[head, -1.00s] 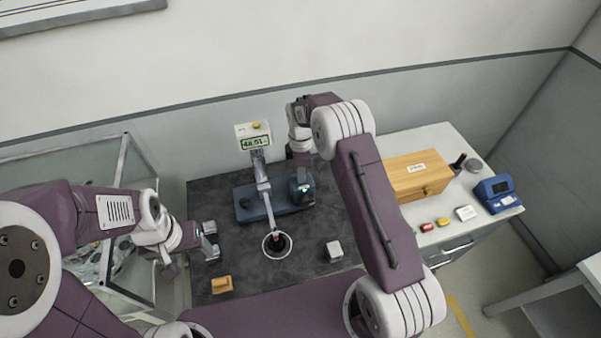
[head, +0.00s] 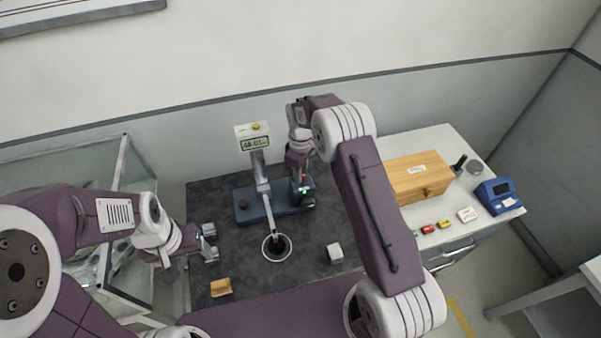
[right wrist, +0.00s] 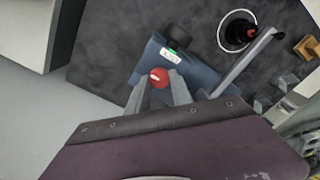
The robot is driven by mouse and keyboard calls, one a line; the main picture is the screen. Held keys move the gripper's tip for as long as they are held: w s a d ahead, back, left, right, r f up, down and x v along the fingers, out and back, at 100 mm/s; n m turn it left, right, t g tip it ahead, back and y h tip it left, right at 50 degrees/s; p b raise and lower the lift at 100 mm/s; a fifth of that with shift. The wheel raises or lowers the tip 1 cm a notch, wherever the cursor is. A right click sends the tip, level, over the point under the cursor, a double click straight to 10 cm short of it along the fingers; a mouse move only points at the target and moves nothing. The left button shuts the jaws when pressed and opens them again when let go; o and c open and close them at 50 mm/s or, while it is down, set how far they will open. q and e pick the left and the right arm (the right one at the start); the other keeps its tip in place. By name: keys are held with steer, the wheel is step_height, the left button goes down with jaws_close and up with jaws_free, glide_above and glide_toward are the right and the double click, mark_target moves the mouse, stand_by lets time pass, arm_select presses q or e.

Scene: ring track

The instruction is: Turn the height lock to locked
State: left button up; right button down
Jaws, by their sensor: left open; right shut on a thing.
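The blue-based stand (head: 248,209) stands on the dark slab, with a grey column, a slanted arm and a display (head: 255,143). Its red knob with a pale mark (right wrist: 158,76) shows in the right wrist view, beside a white label with red marks (right wrist: 170,56) and a small green light. I take the red knob to be the height lock; the label is too small to read. My right gripper (right wrist: 160,83) has its fingers on either side of the knob, shut on it. It also shows at the stand in the head view (head: 301,181). My left gripper (head: 211,243) is open and empty, left of the stand.
A white ring with a dark centre (head: 276,247) lies at the arm's lower end. A wooden box (head: 416,176) and a blue device (head: 498,194) stand on the right cabinet.

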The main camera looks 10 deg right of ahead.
steer(key=shift+w+r, duration=0.2)
steer(key=c, duration=1.1)
jaws_free()
steer(key=shift+c, duration=0.2)
steer(key=shift+s, duration=0.15)
steer(key=shift+f, duration=0.1)
step_height(320, 180, up, 9)
steer(key=b, duration=0.2)
